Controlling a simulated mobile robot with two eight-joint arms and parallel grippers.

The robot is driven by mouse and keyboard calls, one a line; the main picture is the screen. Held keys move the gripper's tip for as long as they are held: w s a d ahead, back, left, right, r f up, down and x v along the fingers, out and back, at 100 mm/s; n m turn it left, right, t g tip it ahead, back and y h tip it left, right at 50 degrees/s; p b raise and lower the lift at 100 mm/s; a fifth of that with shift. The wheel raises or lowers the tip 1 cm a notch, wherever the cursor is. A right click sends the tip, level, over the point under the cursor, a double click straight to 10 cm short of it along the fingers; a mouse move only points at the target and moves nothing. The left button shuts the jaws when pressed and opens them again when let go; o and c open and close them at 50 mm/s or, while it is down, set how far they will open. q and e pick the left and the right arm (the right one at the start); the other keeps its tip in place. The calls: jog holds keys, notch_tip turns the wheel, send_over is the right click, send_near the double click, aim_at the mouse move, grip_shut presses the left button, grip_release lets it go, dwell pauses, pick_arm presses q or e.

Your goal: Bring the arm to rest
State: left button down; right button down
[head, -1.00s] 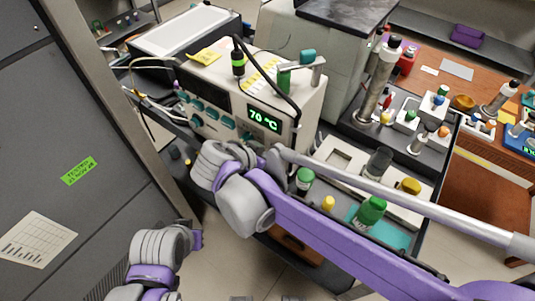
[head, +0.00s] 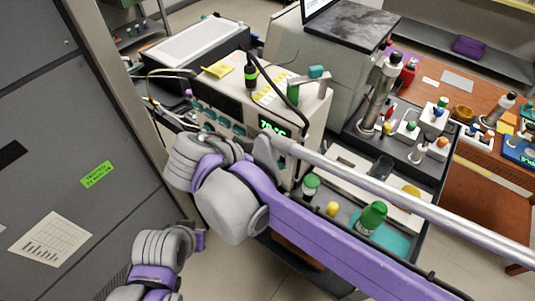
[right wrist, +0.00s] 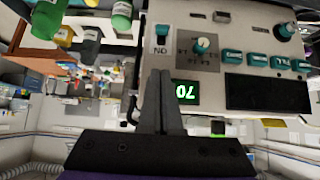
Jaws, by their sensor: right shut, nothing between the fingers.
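My right arm (head: 315,240), purple and grey, reaches in from the lower right across the front of the machine and bends at large grey joints (head: 230,205). Its gripper cannot be made out in the head view. In the right wrist view my right gripper (right wrist: 164,75) is shut and empty, its dark fingers together in front of the machine's panel. The machine (head: 310,120) has a green display (right wrist: 186,92) reading 70, upside down in the wrist view. Part of my left arm (head: 155,272) shows at the lower left; its gripper is not visible.
A black-edged cart tray (head: 408,262) with a green-capped bottle (head: 371,217) and smaller jars lies beneath and beyond my right arm. A tall grey cabinet (head: 60,130) stands at left. A wooden desk (head: 490,205) with instruments is at right.

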jog(key=shift+s+a+r, duration=0.1)
jog(key=shift+s+r, duration=0.05)
jog(key=shift+r, duration=0.1)
dwell(0.3)
jog(key=s+d+f+n+g+y, duration=0.1)
jog(key=s+d+f+n+y, duration=0.1)
jog(key=s+d+f, duration=0.4)
jog(key=s+d+f+n+y, duration=0.3)
jog(key=s+d+f+n, duration=0.2)
jog(key=d+f, duration=0.4)
jog(key=s+d, duration=0.1)
jog(key=d, duration=0.4)
jog(key=shift+s+d+f+g, duration=0.15)
jog(key=shift+s+f+g, duration=0.1)
jog(key=shift+f+g, duration=0.15)
